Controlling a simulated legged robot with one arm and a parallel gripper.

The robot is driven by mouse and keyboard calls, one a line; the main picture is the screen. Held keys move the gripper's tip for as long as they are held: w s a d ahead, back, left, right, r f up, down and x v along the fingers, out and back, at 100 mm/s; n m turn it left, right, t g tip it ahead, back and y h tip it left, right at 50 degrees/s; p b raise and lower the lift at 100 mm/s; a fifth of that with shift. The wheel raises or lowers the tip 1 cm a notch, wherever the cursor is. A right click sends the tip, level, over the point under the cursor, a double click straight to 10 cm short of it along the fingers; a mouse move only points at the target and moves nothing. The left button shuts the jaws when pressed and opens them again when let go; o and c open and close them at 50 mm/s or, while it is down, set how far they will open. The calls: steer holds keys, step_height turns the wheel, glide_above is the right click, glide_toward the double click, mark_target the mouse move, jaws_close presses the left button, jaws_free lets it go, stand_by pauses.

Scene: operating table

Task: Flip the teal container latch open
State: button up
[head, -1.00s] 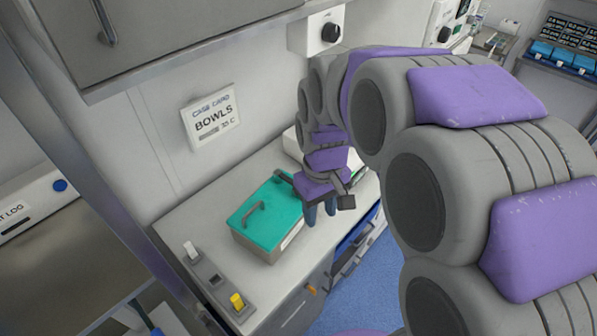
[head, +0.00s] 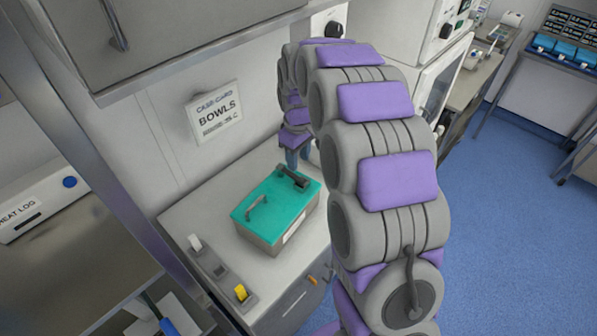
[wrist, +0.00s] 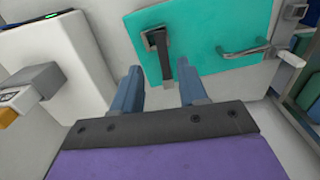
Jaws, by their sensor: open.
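The container (head: 272,222) has a teal lid and grey sides and sits on the counter. Its dark latch (head: 292,178) lies at the lid's back right edge. I cannot tell any contact. In the head view the fingers (head: 291,158) are just behind the container.
A white box (wrist: 45,70) with a grey knob stands at the left of the wrist view. A switch panel (head: 220,272) with a white and a yellow switch lies on the counter left of the container. A wall with a card (head: 215,112) is behind.

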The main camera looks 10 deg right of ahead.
mark_target(297, 177)
steer(key=f, duration=0.6)
steer(key=shift+a+b, duration=0.2)
steer(key=shift+b, duration=0.2)
steer(key=shift+d+f, duration=0.15)
steer(key=shift+f, duration=0.15)
jaws_close()
